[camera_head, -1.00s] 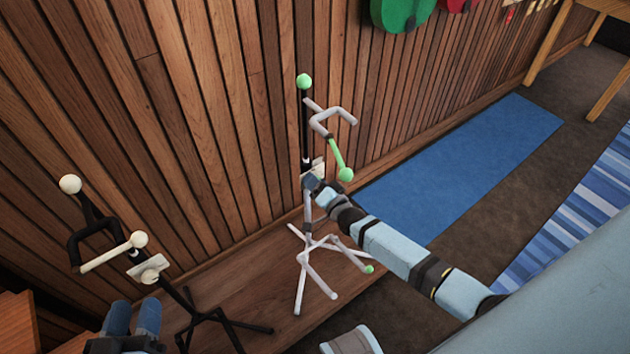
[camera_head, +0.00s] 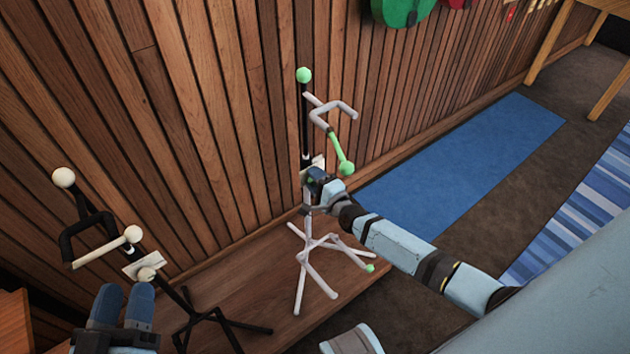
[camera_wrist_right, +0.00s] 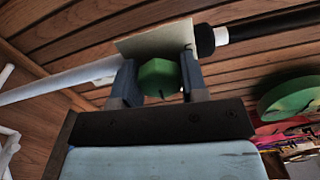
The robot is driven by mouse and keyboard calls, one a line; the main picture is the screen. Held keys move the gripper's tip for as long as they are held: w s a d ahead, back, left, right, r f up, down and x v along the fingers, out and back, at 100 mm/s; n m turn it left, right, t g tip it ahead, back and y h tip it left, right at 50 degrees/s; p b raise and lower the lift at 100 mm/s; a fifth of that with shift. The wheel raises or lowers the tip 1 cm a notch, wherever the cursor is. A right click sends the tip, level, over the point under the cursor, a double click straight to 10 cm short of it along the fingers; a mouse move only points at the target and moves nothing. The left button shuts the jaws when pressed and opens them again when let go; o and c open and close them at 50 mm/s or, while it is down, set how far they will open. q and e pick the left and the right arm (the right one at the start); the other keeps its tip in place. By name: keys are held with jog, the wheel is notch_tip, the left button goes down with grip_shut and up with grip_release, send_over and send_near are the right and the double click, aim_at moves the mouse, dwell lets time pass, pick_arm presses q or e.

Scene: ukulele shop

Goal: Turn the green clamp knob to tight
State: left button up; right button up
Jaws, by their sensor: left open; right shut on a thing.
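The green clamp knob (camera_wrist_right: 160,78) is between the two fingers of my right gripper (camera_wrist_right: 158,86) in the right wrist view. The gripper is shut on it. A pale plate (camera_wrist_right: 158,38) lies behind the knob, on the stand's pole. In the head view my right gripper (camera_head: 315,183) is at the clamp of the stand with green ball ends (camera_head: 303,75) and hides most of the knob. My left gripper (camera_head: 122,304) is open and empty at the lower left, below the black stand's cream knob (camera_head: 147,274).
The black stand (camera_head: 90,222) with cream ends is at the left. Both stands are on a low wooden platform (camera_head: 262,290) against the slatted wall (camera_head: 215,130). A blue mat (camera_head: 470,165) lies on the floor at the right, with clear space over it.

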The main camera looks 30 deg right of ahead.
pick_arm(q)
jog(key=shift+r, duration=0.35)
pick_arm(e)
jog(key=shift+m, duration=0.3)
pick_arm(q)
jog(key=shift+f, duration=0.1)
pick_arm(e)
jog(key=o, duration=0.9)
jog(key=shift+s, duration=0.1)
